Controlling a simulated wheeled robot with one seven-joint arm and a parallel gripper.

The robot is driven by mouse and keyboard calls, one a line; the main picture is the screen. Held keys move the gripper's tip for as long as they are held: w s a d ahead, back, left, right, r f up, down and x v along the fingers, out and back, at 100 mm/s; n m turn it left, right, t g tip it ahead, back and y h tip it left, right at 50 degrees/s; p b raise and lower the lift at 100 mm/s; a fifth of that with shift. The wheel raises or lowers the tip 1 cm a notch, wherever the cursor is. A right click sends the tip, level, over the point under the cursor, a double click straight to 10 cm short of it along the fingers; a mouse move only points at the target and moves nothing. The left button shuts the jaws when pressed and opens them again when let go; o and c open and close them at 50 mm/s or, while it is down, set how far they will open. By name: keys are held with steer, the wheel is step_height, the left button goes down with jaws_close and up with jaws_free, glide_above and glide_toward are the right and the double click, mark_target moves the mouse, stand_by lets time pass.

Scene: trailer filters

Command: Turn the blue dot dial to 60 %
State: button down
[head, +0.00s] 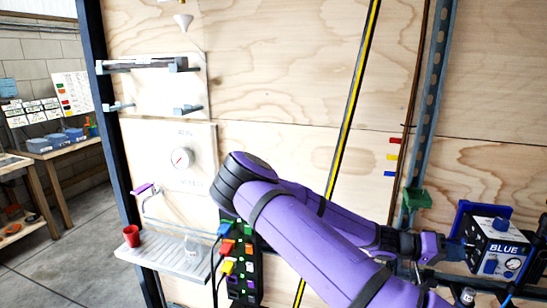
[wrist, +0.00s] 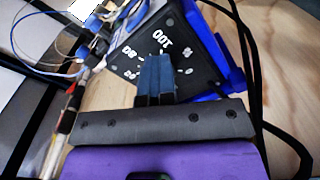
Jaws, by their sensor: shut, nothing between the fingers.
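The blue-framed box marked BLUE (head: 503,248) stands at the right of the head view. A dark panel with white scale numbers (wrist: 190,55) shows in the wrist view; 100 and 80 can be read, upside down or tilted. My gripper (head: 460,244) reaches the left side of the box. In the wrist view my gripper (wrist: 157,56) is shut and empty, its dark blue fingers together in front of the panel. The fingers cover the middle of the scale. The dial and its blue dot cannot be made out, nor whether the fingers touch anything.
Black cables (wrist: 250,70) run beside the box. A green bin (head: 416,199) is on the wall left of the box. A white gauge (head: 182,158), a shelf with a red cup (head: 132,236) and a colored plug strip (head: 245,275) are farther left.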

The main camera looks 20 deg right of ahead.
steer(key=shift+s+d+r+m+g, duration=0.15)
steer(key=shift+s+r+m+g, duration=0.15)
steer(key=shift+s+r, duration=0.55)
steer(key=shift+s+f, duration=0.1)
steer(key=shift+s, duration=0.05)
steer(key=shift+a, duration=0.2)
steer(key=shift+w+a, duration=0.2)
steer(key=shift+a, duration=0.35)
steer(key=shift+v, duration=2.35)
steer(key=shift+w, duration=0.15)
